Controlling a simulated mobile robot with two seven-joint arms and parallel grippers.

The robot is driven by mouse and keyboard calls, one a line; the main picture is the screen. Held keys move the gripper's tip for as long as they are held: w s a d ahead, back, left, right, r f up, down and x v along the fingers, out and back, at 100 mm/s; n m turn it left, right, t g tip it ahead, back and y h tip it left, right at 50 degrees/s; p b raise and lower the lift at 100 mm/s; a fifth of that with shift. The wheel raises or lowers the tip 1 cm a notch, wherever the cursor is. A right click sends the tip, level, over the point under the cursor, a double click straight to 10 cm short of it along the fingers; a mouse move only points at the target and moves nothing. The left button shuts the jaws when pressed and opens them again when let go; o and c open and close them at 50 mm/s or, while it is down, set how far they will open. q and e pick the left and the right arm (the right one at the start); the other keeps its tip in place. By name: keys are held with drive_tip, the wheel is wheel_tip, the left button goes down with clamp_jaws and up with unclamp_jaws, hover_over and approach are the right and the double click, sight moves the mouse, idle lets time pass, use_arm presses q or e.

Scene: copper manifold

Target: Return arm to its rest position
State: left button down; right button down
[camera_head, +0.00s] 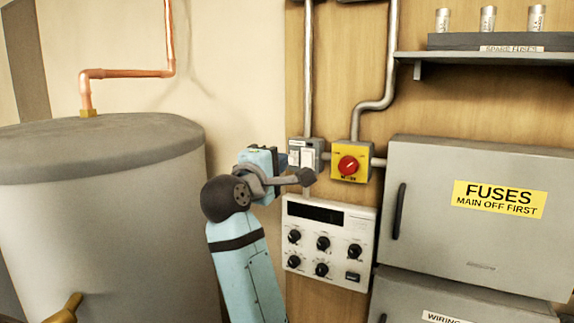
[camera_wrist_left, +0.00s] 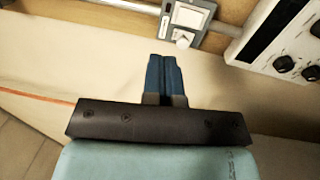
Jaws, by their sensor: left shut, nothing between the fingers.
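My left arm (camera_head: 246,270) comes up from the bottom in the head view, light blue with a dark round joint. My left gripper (camera_head: 282,160) is raised in front of the wall, beside the white switch (camera_head: 302,155). In the left wrist view its two blue fingers (camera_wrist_left: 163,62) are together with nothing between them. They point toward the switch box (camera_wrist_left: 187,17), with a strip of wall visible between. The head view partly hides the fingers, so contact there is hard to judge. My right gripper is not in view.
A large grey tank (camera_head: 100,220) with a copper pipe (camera_head: 125,73) stands left of my arm. To the right are a red rotary switch (camera_head: 347,165), a knob panel (camera_head: 327,243) and a grey fuse cabinet (camera_head: 430,230). A shelf (camera_head: 490,57) holds spare fuses.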

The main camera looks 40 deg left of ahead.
use_arm(q)
drive_tip(key=shift+s+d+r, duration=0.1)
drive_tip(key=shift+s+d, duration=0.05)
drive_tip(key=shift+s, duration=0.3)
drive_tip(key=shift+s+d+r, duration=0.1)
drive_tip(key=shift+s, duration=0.35)
drive_tip(key=shift+w, duration=0.1)
drive_tip(key=w+d+f+m+g+h, duration=0.15)
drive_tip(key=d+f+m, duration=0.3)
drive_tip(key=f, duration=0.55)
drive_tip(key=w+d+f+m+g+h, duration=0.1)
drive_tip(key=w+d+f+m, duration=0.3)
drive_tip(key=f, duration=0.7)
drive_tip(key=d+f+m+g+h, duration=0.1)
drive_tip(key=d+f+m+h, duration=0.15)
drive_tip(key=f+m, duration=0.55)
drive_tip(key=s+d+f+m+g+h, duration=0.1)
drive_tip(key=s+d+f+m, duration=0.1)
drive_tip(key=s+d+f, duration=0.2)
drive_tip(key=s+d+f+m+g+h, duration=0.1)
drive_tip(key=s+d+f+m, duration=0.2)
drive_tip(key=s+f, duration=0.8)
drive_tip(key=s+d+f+m+g+h, duration=0.1)
drive_tip(key=s+d+f, duration=0.5)
drive_tip(key=f, duration=1)
drive_tip(key=shift+s+d+f+m+g+h, duration=0.35)
drive_tip(key=shift+s+m+g, duration=0.2)
drive_tip(key=shift+s+m, duration=0.3)
drive_tip(key=shift+w, duration=0.15)
